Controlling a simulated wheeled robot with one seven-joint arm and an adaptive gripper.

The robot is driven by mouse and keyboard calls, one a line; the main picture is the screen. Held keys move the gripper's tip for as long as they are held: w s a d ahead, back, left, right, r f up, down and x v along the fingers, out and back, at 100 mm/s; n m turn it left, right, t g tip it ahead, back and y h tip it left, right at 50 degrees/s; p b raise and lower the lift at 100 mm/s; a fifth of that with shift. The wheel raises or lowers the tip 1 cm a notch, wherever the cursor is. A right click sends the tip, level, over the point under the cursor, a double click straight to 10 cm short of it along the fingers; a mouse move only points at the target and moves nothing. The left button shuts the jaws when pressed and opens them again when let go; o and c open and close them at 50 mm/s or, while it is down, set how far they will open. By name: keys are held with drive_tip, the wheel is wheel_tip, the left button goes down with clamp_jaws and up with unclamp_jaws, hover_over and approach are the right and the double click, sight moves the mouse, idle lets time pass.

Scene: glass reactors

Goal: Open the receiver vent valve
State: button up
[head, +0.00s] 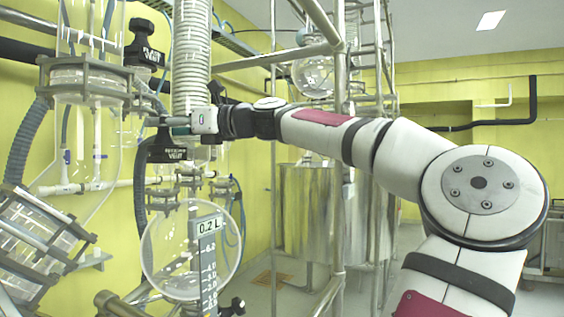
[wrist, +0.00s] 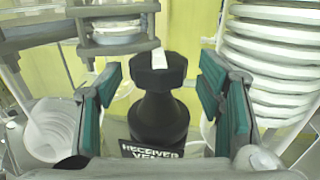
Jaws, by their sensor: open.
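The receiver vent valve is a black knob (wrist: 160,98) with a faceted head and a white mark on top. It stands upright above a black label (wrist: 150,150) reading "RECEIVER VENT" in the wrist view. My gripper (wrist: 160,80) is open, with one teal-padded finger on each side of the knob. A gap shows on both sides, so the fingers do not appear to touch it. In the head view my gripper (head: 165,121) reaches left, just above the black vent label (head: 172,151). The knob is mostly hidden there by the gripper.
Another black valve (head: 141,34) with its own vent label stands higher on the left. A white corrugated hose (head: 191,60) runs close to my wrist. Glass vessels, including a round flask (head: 185,262), and metal clamps crowd the area. A steel frame post (head: 340,180) stands behind my arm.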

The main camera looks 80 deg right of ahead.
drive_tip(key=m+h, duration=0.2)
drive_tip(key=h+b, duration=0.1)
drive_tip(key=h, duration=0.1)
drive_tip(key=shift+a+m+g, duration=0.25)
drive_tip(key=shift+m+g, duration=0.15)
drive_tip(key=shift+a+r+m+g+h+p, duration=0.15)
drive_tip(key=shift+m+g+h+p, duration=0.75)
drive_tip(key=shift+h, duration=0.8)
drive_tip(key=m+h+p, duration=0.1)
drive_tip(key=h+p, duration=0.1)
drive_tip(key=shift+m+g+p, duration=0.3)
drive_tip(key=m+g+h+p, duration=0.2)
drive_tip(key=p, duration=0.4)
drive_tip(key=shift+a, duration=0.1)
drive_tip(key=m+g+h+p, duration=0.1)
drive_tip(key=p, duration=0.2)
drive_tip(key=m+g+h+p, duration=0.1)
drive_tip(key=p, duration=0.2)
drive_tip(key=shift+w+a, duration=0.15)
drive_tip(key=shift+a, duration=0.05)
